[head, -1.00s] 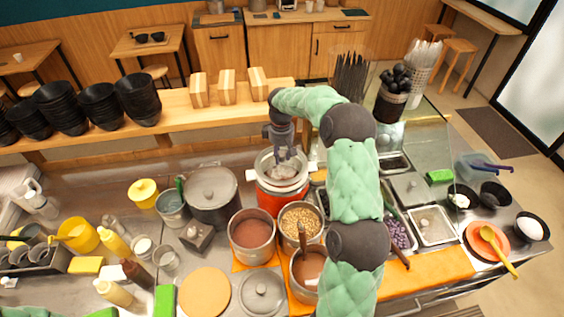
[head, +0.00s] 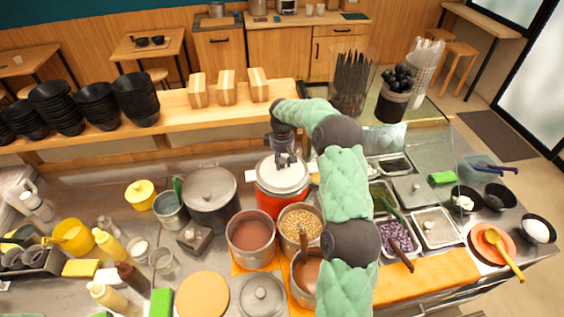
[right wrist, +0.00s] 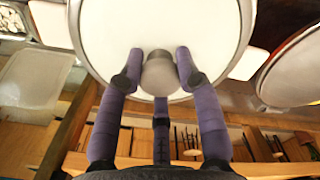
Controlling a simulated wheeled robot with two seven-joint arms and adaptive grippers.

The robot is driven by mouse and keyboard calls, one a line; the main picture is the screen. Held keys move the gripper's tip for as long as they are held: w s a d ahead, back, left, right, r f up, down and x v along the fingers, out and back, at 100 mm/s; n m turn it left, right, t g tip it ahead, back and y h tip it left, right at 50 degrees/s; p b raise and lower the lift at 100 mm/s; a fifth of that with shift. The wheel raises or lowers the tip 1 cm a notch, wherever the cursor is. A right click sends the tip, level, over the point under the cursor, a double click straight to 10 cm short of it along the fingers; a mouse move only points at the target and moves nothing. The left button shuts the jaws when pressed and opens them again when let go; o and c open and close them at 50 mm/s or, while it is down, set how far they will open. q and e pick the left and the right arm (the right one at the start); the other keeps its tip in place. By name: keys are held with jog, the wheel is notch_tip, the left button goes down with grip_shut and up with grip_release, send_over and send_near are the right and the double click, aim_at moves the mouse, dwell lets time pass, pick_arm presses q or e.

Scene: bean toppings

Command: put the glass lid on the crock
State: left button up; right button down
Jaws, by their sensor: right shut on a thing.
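The red crock (head: 283,202) with white side handles stands on the counter, right of the large lidded grey pot. The glass lid (head: 268,180) lies over the crock's mouth, looking white and flat, with its edge about level with the rim. Whether the lid fully rests on the rim is hard to tell. My left gripper is out of view.
The grey pot (head: 211,196) stands close on the left. A pot of reddish paste (head: 252,238) and a pot of beans (head: 300,228) stand in front. Topping trays (head: 398,236) lie to the right. A wooden shelf (head: 170,122) with black bowls runs behind.

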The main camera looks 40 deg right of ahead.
aim_at(282, 160)
jog(key=shift+f, duration=0.15)
jog(key=c, duration=0.9)
grip_release()
jog(key=shift+o, duration=0.2)
jog(key=shift+r, duration=0.35)
notch_tip(282, 160, up, 12)
jog(key=shift+f, duration=0.2)
jog(key=shift+r, duration=0.1)
